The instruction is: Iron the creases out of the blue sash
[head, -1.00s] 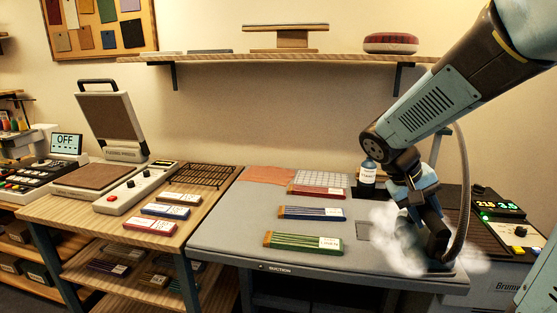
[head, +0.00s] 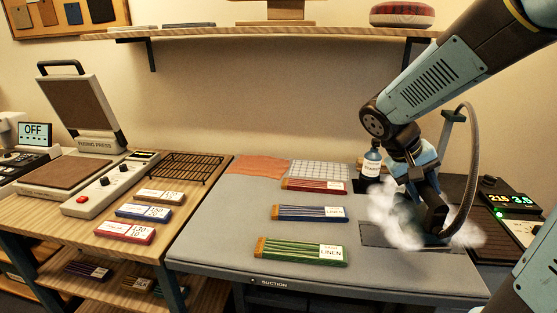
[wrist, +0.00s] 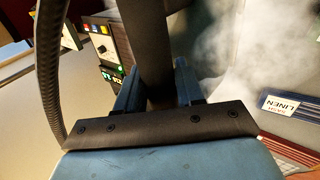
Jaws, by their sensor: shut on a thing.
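The blue sash (head: 310,213) lies folded in a flat bundle with a LINEN label, in the middle of the grey suction table (head: 225,245). Its labelled end shows in the wrist view (wrist: 290,105). My gripper (head: 416,185) is shut on the dark handle of a steam iron (head: 437,222), right of the sash and apart from it. The handle also shows between my fingers in the wrist view (wrist: 143,50). White steam surrounds the iron, so whether its sole touches the dark pad (head: 383,235) cannot be told.
A red sash (head: 314,186) lies behind the blue one and a green sash (head: 303,251) in front. A labelled bottle (head: 371,162) stands at the back right. The hose (head: 470,175) hangs beside my gripper. The table's left front is clear.

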